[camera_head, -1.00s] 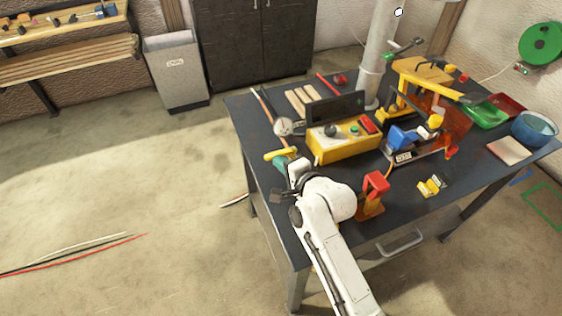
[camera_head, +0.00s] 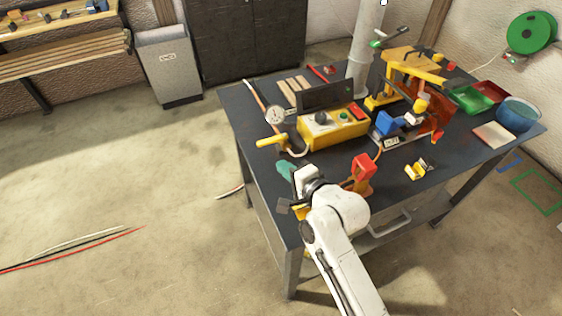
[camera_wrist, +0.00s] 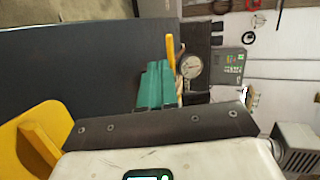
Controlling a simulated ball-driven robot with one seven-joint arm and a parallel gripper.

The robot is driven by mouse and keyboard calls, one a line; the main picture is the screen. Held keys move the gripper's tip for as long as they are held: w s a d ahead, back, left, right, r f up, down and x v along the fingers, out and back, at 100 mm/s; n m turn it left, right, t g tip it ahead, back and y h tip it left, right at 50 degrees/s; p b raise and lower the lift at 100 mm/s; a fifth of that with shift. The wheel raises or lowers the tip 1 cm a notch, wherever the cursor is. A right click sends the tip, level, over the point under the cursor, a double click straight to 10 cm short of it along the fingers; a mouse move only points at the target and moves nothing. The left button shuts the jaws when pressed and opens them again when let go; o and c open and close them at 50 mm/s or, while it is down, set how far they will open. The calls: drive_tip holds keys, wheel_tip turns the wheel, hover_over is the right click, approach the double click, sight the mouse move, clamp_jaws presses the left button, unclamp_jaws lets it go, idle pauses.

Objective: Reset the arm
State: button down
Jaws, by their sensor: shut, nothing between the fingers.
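My gripper (camera_head: 284,166) has teal fingers, closed together with nothing between them. It is over the near-left part of the dark workbench (camera_head: 264,185), in front of a yellow-handled tool (camera_head: 272,141) and apart from it. In the wrist view the teal fingers (camera_wrist: 155,78) point away, with the yellow handle (camera_wrist: 170,52) and the round gauge (camera_wrist: 190,67) beyond them. My white arm reaches in from the lower right and hides part of the bench's near edge.
The floor left of the bench is mostly clear.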

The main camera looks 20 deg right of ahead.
drive_tip(key=v, duration=0.2)
drive_tip(key=a+v, duration=0.1)
drive_tip(key=v, duration=0.2)
drive_tip(key=s+d+f+n+g, duration=0.1)
drive_tip(key=s+n, duration=0.1)
drive_tip(key=s+f+n+g+h, duration=0.1)
drive_tip(key=s+n+g, duration=0.1)
drive_tip(key=s+n, duration=0.1)
drive_tip(key=s+d+f+n+g, duration=0.1)
drive_tip(key=s+n, duration=0.2)
drive_tip(key=shift+s+d+f+g, duration=0.2)
drive_tip(key=shift+d+g, duration=0.1)
drive_tip(key=shift+d, duration=0.1)
drive_tip(key=s+d+f+n+g, duration=0.1)
drive_tip(key=s+f+n+g, duration=0.1)
drive_tip(key=s, duration=0.5)
drive_tip(key=s+d+f+n+g+h, duration=0.1)
drive_tip(key=s+d+f+n+g, duration=0.1)
drive_tip(key=s, duration=0.5)
drive_tip(key=s+d+f+n+g+h, duration=0.1)
drive_tip(key=s+f+n+g, duration=0.2)
drive_tip(key=s, duration=0.4)
drive_tip(key=shift+d+g, duration=0.4)
drive_tip(key=shift+g, duration=0.4)
